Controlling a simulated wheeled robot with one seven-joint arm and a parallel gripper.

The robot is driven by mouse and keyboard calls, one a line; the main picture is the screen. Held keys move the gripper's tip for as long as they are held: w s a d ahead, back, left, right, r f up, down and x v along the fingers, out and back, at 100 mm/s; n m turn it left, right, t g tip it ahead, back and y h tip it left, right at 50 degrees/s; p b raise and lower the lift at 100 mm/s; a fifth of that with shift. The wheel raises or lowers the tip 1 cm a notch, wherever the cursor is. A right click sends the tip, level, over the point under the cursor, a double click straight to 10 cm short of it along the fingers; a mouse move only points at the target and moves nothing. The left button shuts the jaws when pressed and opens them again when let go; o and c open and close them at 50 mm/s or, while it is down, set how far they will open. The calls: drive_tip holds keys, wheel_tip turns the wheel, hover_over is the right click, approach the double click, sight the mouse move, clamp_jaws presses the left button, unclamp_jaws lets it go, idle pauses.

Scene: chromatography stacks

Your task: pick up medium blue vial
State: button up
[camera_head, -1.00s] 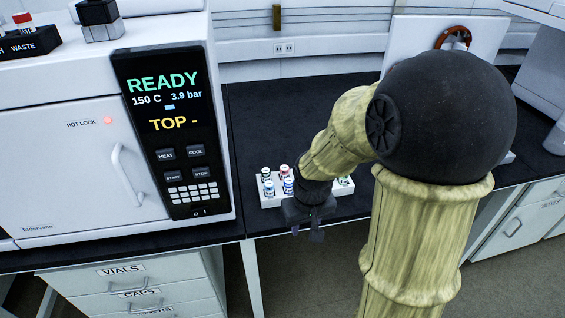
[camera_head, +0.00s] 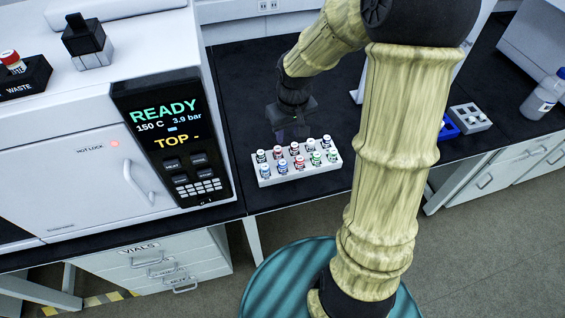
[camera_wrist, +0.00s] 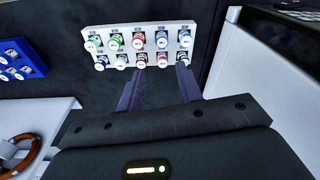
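A white rack (camera_head: 300,178) of small capped vials in two rows stands on the dark bench, right of the instrument. Two blue-marked vials, (camera_head: 265,170) and (camera_head: 281,167), sit at the left end of its front row. They also show in the wrist view at the top right of the rack, (camera_wrist: 185,38) and (camera_wrist: 162,39). I cannot tell which is the medium blue one. My gripper (camera_head: 299,133) hangs just behind the rack, above the bench. In the wrist view its two fingers (camera_wrist: 160,84) are apart with nothing between them, pointing towards the rack's back row.
The white instrument (camera_head: 60,150) with its READY panel stands close on the left. A blue rack (camera_head: 447,128), a grey rack (camera_head: 470,118) and a bottle (camera_head: 543,95) are to the right. The bench between the white rack and the instrument is partly clear.

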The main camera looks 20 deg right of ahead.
drive_tip(key=b, duration=0.2)
hover_over(283, 162)
drive_tip(key=s, duration=0.2)
wheel_tip(283, 162, down, 11)
drive_tip(key=shift+w+d+f, duration=0.1)
drive_tip(key=shift+f, duration=0.1)
drive_tip(key=shift+w+f, duration=0.1)
drive_tip(key=shift+f, duration=0.25)
drive_tip(key=shift+w+a+f, duration=0.1)
drive_tip(key=shift+w+f, duration=0.15)
drive_tip(key=shift+f, duration=0.6)
drive_tip(key=shift+w+a+f, duration=0.1)
drive_tip(key=shift+w+f, duration=0.1)
drive_tip(key=shift+f, duration=0.65)
drive_tip(key=shift+w+f, duration=0.25)
drive_tip(key=shift+f, duration=0.6)
